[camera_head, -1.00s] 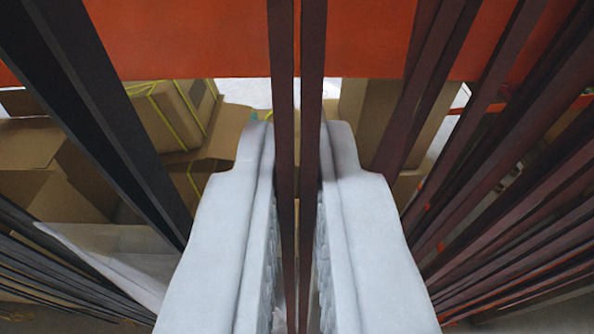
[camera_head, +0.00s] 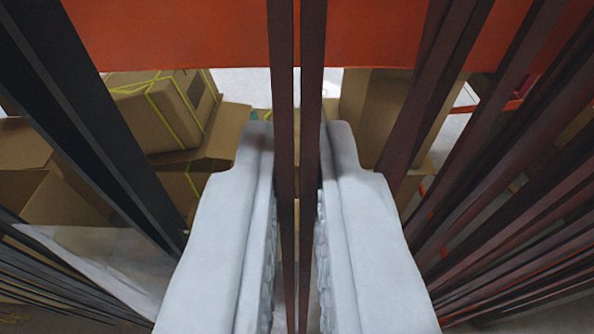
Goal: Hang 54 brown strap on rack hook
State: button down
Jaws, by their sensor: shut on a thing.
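My gripper (camera_head: 297,215) has two pale grey fingers in the lower middle of the view. It is shut on a brown strap (camera_head: 311,75), whose two dark brown bands hang from above the top edge and run down between the fingers. The strap's upper end is out of view. An orange rack beam (camera_head: 200,35) crosses the top of the view behind the strap. No rack hook is visible in this frame.
Several brown straps (camera_head: 500,190) hang close together on the right. Black straps (camera_head: 95,130) hang on the left. Cardboard boxes (camera_head: 165,110) and a white sheet (camera_head: 105,260) lie behind and below. The gaps directly beside the fingers are narrow.

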jog(key=c, duration=1.5)
grip_release()
jog(key=shift+o, duration=0.2)
jog(key=s, duration=3.5)
jog(key=s+f, duration=0.5)
jog(key=s, duration=0.3)
jog(key=s+f+t, duration=0.1)
jog(key=s+f, duration=0.4)
jog(key=s, duration=0.4)
jog(key=shift+s+f+t, duration=0.25)
jog(key=shift+t, duration=0.05)
